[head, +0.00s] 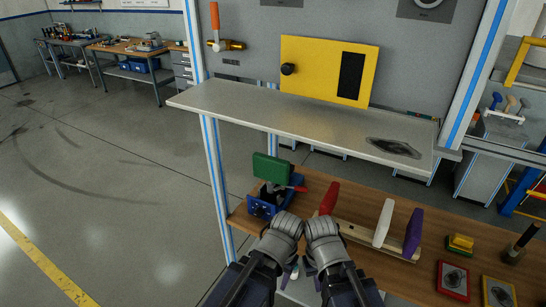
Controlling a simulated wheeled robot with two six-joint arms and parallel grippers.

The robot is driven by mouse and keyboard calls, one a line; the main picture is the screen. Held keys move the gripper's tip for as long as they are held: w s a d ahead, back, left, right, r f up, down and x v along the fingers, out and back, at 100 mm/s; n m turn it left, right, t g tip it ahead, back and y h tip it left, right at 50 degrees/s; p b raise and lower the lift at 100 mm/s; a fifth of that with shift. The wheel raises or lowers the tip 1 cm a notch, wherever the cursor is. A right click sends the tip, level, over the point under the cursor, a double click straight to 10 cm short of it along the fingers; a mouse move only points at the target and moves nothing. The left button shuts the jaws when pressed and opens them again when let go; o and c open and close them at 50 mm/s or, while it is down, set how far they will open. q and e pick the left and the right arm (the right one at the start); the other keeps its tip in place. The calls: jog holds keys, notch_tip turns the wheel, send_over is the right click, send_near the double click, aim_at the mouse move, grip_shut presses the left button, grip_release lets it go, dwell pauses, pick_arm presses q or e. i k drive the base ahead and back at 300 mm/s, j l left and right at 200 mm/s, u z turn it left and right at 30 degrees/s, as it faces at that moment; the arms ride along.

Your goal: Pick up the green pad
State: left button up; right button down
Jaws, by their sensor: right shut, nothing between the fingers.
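The green pad (272,168) is a dark green block on top of a blue device (264,205) at the left end of the wooden bench. It is held above the bench on a grey part. My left gripper (286,224) is just in front of the blue device, apart from the pad; its fingers are hidden behind the grey wrist. My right gripper (321,227) is beside it on the right, below a red upright paddle (330,198). It is shut and empty, with its fingertips mostly hidden.
A wooden rack (350,231) holds the red, a white (383,222) and a purple paddle (413,233). A yellow block (460,244) and framed panels (453,281) lie to the right. Open floor lies left.

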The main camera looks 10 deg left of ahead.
aim_at(275, 169)
jog(key=i+j, duration=0.2)
jog(key=j, duration=0.15)
jog(key=i+j, duration=0.4)
jog(key=j, duration=0.25)
jog(key=z, duration=1.05)
